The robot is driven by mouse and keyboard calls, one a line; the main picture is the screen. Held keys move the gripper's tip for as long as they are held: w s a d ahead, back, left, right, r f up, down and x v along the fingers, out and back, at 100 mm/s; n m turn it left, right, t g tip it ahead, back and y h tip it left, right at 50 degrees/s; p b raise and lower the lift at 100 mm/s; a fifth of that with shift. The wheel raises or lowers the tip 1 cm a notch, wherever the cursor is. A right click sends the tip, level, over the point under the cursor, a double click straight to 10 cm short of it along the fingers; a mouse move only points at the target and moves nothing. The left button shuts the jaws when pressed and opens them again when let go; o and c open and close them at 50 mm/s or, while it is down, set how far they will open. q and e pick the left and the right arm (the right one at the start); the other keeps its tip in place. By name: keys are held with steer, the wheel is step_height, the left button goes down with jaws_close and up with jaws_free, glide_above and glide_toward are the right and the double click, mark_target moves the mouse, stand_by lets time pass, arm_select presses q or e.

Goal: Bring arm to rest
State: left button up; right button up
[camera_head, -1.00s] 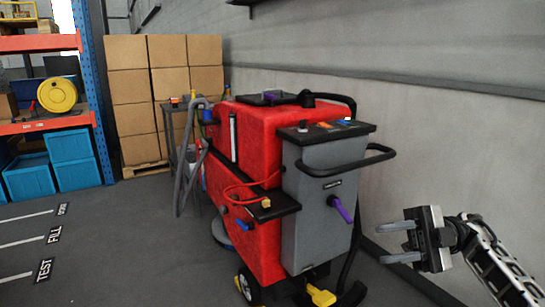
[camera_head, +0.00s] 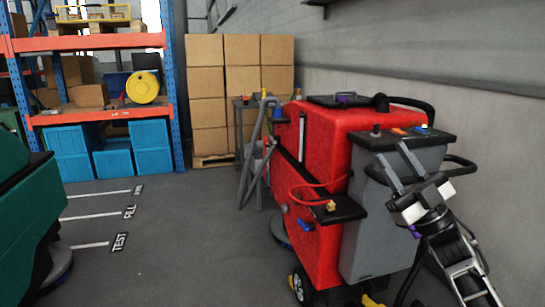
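My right gripper (camera_head: 394,158) is open and empty. Its two fingers point up and to the left, apart from each other, in front of the grey tank (camera_head: 370,238) at the rear of the red scrubber (camera_head: 325,150). I cannot tell whether it touches the tank. My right arm comes in from the lower right and hides part of the tank's face, including most of the purple handle there. My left gripper and arm are not in view.
A teal machine (camera_head: 35,215) stands at the near left. A shelf rack (camera_head: 90,43) with teal bins (camera_head: 118,158) and a yellow drum (camera_head: 142,87) is behind it. Stacked boxes (camera_head: 240,78) stand at the back. The floor (camera_head: 180,245) between the machines is clear.

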steer(key=w+d+f+m+t+h, duration=0.3)
steer(key=w+d+f+m+h, duration=0.4)
steer(key=m+h, duration=0.8)
steer(key=w+d+f+g+h, duration=0.2)
steer(key=d+f+g+h, duration=0.35)
steer(key=f, duration=0.35)
steer(key=s+a+f+n+g+y, duration=0.1)
steer(key=s+a+f+g, duration=0.1)
steer(key=s+a+f, duration=0.55)
steer(key=s+a+f+n+g+y, duration=0.1)
steer(key=s+a+f+y, duration=0.1)
steer(key=s+a+f, duration=0.55)
steer(key=s+a+f+g, duration=0.1)
steer(key=s+a+f, duration=0.1)
steer(key=s, duration=0.5)
steer(key=s+a+f+g+y, duration=0.1)
steer(key=s+f, duration=0.3)
steer(key=s, duration=0.4)
steer(key=s+a+f+m+g, duration=0.1)
steer(key=s+a+f, duration=0.1)
steer(key=s, duration=0.5)
steer(key=shift+s+a+f, duration=0.25)
steer(key=shift+a+f, duration=0.15)
steer(key=shift+a, duration=0.3)
